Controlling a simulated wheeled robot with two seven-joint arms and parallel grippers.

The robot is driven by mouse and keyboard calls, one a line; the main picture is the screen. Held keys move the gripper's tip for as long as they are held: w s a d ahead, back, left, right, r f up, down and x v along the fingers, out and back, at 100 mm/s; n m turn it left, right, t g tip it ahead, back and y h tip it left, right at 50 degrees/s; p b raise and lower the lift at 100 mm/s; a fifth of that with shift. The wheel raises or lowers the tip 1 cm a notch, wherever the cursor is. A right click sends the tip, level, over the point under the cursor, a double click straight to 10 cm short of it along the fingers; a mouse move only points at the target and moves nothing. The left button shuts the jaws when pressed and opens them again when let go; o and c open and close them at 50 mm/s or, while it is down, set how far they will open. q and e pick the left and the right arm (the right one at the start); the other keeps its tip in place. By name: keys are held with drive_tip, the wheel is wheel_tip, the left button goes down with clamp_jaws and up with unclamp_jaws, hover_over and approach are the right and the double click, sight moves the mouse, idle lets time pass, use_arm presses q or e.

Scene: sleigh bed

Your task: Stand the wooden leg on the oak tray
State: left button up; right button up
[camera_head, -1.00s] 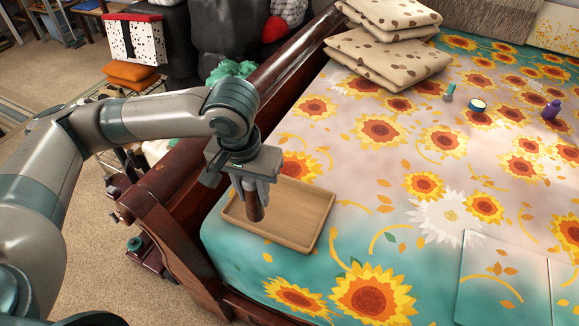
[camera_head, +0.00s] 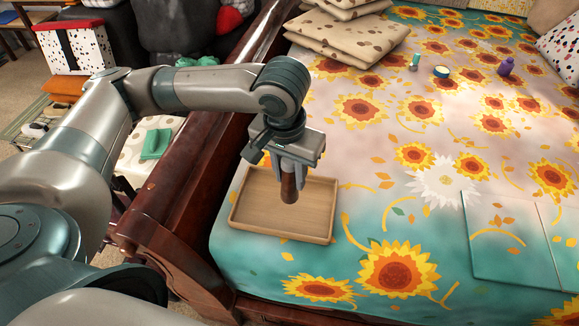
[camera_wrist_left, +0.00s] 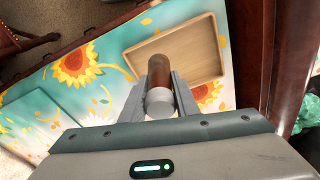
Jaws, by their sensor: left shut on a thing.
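The wooden leg (camera_head: 289,187) is dark brown and hangs roughly upright below my left gripper (camera_head: 290,170), which is shut on its upper part. In the head view the leg is in front of the oak tray (camera_head: 250,216), a shallow light-wood tray lying on the bed. In the left wrist view the leg (camera_wrist_left: 160,75) shows between the fingers of the gripper (camera_wrist_left: 160,100), with a pale round end towards the camera. The tray (camera_wrist_left: 205,55) lies beyond it there, to the right. I cannot tell whether the leg's lower end touches the tray. My right gripper is not in view.
The tray lies on a sunflower bedspread (camera_head: 360,190) near the dark wooden bed frame (camera_head: 185,165). Folded spotted blankets (camera_head: 340,45), a small round tin (camera_head: 441,72), a green item (camera_head: 415,62) and a purple bottle (camera_head: 506,67) lie farther back.

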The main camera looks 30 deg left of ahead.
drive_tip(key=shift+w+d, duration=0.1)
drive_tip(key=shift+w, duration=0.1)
use_arm(q)
drive_tip(key=shift+w, duration=0.1)
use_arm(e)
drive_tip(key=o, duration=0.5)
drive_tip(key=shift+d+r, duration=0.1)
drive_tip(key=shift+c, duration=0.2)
use_arm(q)
drive_tip(key=shift+w+d+p, duration=0.1)
drive_tip(key=shift+w+p, duration=0.35)
drive_tip(key=shift+p, duration=0.2)
drive_tip(key=w+a+f+n+p, duration=0.2)
drive_tip(key=w+a+f+p, duration=0.3)
drive_tip(key=f+p, duration=0.3)
drive_tip(key=shift+w+f+n, duration=0.3)
drive_tip(key=shift+w+n, duration=0.1)
drive_tip(key=shift+w, duration=0.05)
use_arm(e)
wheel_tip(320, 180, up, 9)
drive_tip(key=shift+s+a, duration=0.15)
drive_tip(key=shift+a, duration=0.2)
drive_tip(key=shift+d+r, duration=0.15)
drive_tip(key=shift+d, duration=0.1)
